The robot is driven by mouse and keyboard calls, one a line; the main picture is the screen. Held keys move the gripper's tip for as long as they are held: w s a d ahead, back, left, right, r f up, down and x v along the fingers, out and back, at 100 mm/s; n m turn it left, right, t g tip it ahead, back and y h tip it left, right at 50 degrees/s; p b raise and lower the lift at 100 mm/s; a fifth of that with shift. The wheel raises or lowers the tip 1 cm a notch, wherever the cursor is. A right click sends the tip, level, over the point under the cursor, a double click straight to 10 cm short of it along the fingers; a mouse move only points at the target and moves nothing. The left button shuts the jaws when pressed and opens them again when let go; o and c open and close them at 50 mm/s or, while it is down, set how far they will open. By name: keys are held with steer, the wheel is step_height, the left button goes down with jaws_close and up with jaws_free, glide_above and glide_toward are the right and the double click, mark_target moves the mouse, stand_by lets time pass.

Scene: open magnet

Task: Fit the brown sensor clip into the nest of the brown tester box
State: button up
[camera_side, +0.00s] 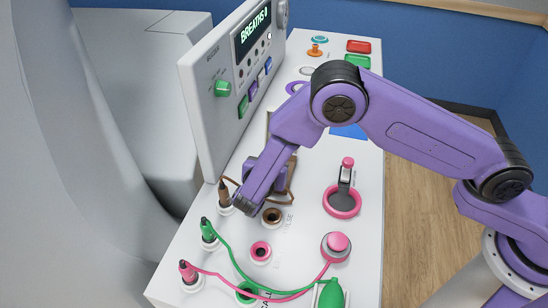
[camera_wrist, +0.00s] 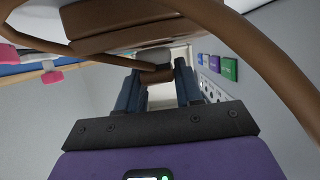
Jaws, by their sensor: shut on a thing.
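My gripper (camera_side: 262,188) is low over the white desk, near the upright console. In the wrist view its dark fingers (camera_wrist: 158,85) are shut on a small brown and grey part of the brown sensor clip (camera_wrist: 160,74). A large brown body with a seam (camera_wrist: 115,25) fills the top of that view; I cannot tell whether it is clip or tester box. In the side view the hand mostly hides the clip, and a bit of brown shows behind it. The tester box and its nest cannot be made out for sure. A brown cable (camera_side: 291,197) loops beside the hand.
A brown plug (camera_side: 224,194) stands left of my gripper, and a brown-ringed socket (camera_side: 272,216) lies just in front. Green (camera_side: 208,230) and pink (camera_side: 188,272) plugs have cables across the desk. A pink-ringed stand (camera_side: 342,202) is to the right. The console (camera_side: 222,120) rises close behind.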

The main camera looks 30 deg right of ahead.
steer(key=shift+f, duration=0.6)
steer(key=o, duration=1.1)
